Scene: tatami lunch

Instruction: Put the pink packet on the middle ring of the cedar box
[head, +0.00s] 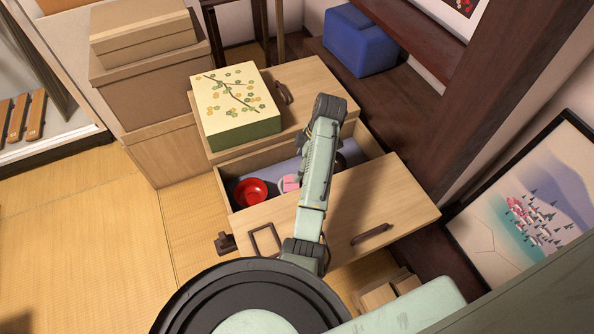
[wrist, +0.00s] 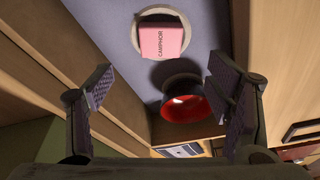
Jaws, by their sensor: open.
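The pink packet (wrist: 162,41), printed CAMPHOR, lies on a pale ring (wrist: 136,30) on the grey-blue floor of an open wooden drawer. In the head view the packet (head: 291,183) is partly hidden by my arm. I cannot tell from its place whether this ring is the middle one; other rings are not clearly seen. The open drawer (head: 360,205) seems to be part of the cedar box, though this is not certain. My gripper (wrist: 160,90) is open and empty, its fingers spread wide, with the packet ahead of it and apart from it. My gripper is hidden in the head view.
A red bowl (head: 250,192) is in the drawer beside the packet; it also shows in the wrist view (wrist: 188,105). A flowered box (head: 236,104) stands on the chest top (head: 312,85). Cardboard boxes (head: 145,80) are at left, a blue bin (head: 358,42) behind. Tatami at left is clear.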

